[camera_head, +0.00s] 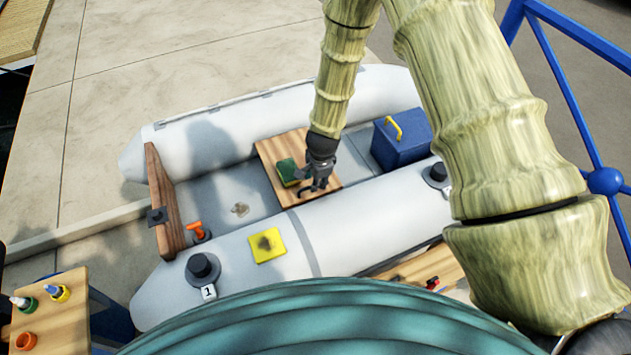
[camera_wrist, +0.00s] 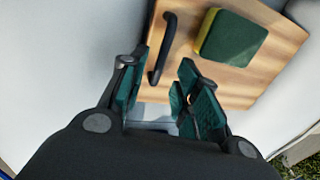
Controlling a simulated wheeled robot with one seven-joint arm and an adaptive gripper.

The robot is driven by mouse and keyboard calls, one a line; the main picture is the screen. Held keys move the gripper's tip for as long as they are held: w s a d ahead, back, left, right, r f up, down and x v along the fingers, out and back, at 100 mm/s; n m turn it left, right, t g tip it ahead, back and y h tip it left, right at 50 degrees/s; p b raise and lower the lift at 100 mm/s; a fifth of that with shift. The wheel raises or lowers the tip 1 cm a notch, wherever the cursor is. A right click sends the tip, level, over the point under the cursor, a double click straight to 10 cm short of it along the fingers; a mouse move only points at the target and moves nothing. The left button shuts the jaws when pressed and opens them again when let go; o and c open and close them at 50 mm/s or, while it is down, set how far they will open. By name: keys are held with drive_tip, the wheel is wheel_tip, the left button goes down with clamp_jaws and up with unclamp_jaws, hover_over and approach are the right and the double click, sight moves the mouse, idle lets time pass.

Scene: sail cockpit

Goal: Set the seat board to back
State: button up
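The seat board (camera_head: 276,156) is a light wooden plank laid across the inflatable boat between its two grey-white tubes. A black handle (camera_wrist: 163,48) stands on the board near its edge. My gripper (camera_head: 316,187) is low over the front end of the board. In the wrist view my gripper (camera_wrist: 160,88) is open, with the handle's near end between or just beyond its green-padded fingers. I cannot tell whether a finger touches the handle. A green and yellow sponge (camera_wrist: 232,38) lies on the board, and it also shows in the head view (camera_head: 288,172), just left of my gripper.
A blue box (camera_head: 402,142) with a yellow handle stands right of the board. The wooden transom (camera_head: 163,200) and an orange-handled item (camera_head: 196,229) are at the left. A yellow patch (camera_head: 267,246) lies on the near tube (camera_head: 340,232). The floor left of the board is mostly clear.

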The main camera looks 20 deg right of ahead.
wheel_tip(320, 180, up, 9)
drive_tip(key=s, duration=0.1)
drive_tip(key=shift+s+d+r, duration=0.15)
drive_tip(key=shift+s, duration=0.25)
idle(0.5)
